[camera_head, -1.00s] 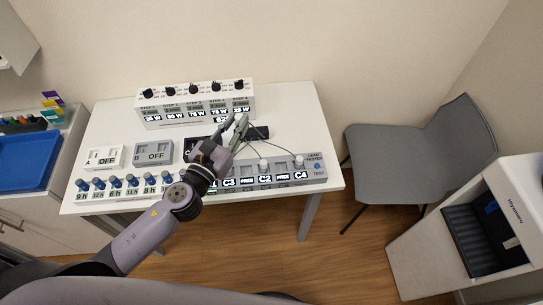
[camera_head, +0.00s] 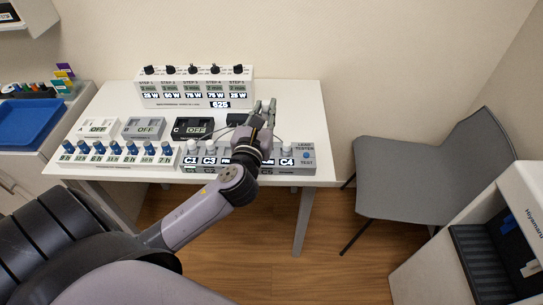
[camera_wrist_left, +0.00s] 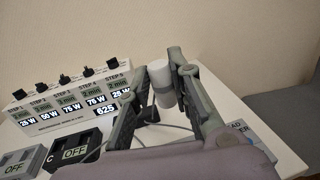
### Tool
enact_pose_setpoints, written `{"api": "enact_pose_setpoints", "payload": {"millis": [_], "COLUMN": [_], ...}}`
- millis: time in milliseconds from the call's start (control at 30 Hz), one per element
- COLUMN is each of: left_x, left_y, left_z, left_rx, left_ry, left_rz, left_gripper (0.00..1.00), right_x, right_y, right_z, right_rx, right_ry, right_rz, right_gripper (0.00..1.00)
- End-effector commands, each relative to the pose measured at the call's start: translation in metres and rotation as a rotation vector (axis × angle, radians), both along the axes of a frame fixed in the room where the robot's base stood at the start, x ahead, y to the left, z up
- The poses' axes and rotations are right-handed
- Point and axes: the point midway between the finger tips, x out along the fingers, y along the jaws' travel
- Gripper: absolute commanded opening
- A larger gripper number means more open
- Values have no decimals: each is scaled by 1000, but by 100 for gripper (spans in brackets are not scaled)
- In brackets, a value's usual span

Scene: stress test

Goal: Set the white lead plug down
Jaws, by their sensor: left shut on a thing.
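My left gripper (camera_head: 264,106) is shut on the white lead plug. In the left wrist view the plug (camera_wrist_left: 161,82) is a white cylinder with a grey lower part, upright between the two fingers (camera_wrist_left: 158,88). The gripper holds it above the back right of the white table, behind the grey lead tester (camera_head: 306,166). The tester shows labels C1, C3 and C4, with white plugs at C1 (camera_head: 190,146), C3 (camera_head: 210,146) and C4 (camera_head: 287,148). My arm hides the tester's middle. My right gripper is not in view.
A white step panel (camera_head: 150,101) with black knobs stands at the back. Boxes A (camera_head: 95,128), B (camera_head: 144,128) and C (camera_head: 192,128) stand before it. The table's right end (camera_head: 305,105) is clear.

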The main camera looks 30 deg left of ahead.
Motion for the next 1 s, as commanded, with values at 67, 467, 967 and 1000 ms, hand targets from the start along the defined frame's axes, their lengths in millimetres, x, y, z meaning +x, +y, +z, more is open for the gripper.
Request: {"api": "enact_pose_setpoints", "payload": {"millis": [67, 467, 967, 1000], "left_x": [0, 0, 0, 0], "left_y": [0, -1, -1, -1], "left_z": [-28, -102, -146, -145], "left_rx": [-1, 0, -1, -1], "left_ry": [5, 1, 0, 0], "left_rz": [2, -1, -3, -3], "left_gripper": [0, 0, 0, 0], "right_x": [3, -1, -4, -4], "right_y": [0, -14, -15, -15], "right_z": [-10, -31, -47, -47], "right_rx": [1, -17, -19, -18], "right_ry": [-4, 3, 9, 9], "right_rz": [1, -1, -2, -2], "right_gripper": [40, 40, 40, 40]}}
